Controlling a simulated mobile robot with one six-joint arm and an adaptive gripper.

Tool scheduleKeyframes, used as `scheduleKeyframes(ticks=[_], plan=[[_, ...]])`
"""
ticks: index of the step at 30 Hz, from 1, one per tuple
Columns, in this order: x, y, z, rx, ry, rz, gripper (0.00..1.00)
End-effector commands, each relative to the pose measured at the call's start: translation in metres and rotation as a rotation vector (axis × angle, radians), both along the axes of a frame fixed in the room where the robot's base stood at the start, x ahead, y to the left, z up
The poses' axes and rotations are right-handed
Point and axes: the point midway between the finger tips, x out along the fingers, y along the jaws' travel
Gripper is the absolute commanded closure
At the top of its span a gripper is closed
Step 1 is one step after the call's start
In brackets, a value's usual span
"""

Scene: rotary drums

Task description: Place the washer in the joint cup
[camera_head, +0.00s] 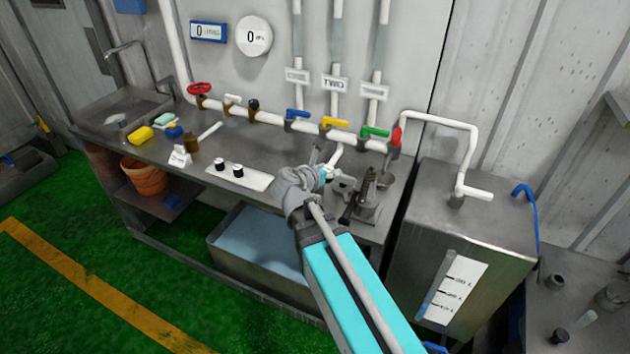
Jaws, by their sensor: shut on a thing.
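My arm reaches from the bottom over the front of the metal workbench (120,138). I cannot make out a washer or a joint cup for sure. A dark metal fixture (369,196) with an upright part stands just right of my gripper, and I cannot tell whether they touch.
The white pipe (265,115) with coloured valve handles runs behind the bench. A metal tank (465,235) stands close on the right. A water basin (262,240) is below.

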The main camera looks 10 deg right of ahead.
Motion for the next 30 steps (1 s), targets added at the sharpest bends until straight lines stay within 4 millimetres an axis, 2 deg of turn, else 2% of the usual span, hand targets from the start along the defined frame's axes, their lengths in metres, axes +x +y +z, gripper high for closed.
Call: scheduleKeyframes(ticks=[10,14,20,30], plan=[[0.002,0.001,-0.001,0.000,0.000,0.000,0.90],[0.011,0.002,-0.006,0.000,0.000,0.000,0.90],[0.039,0.005,-0.020,-0.001,0.001,0.000,0.90],[0.099,0.009,-0.046,0.000,0.000,0.001,0.90]])
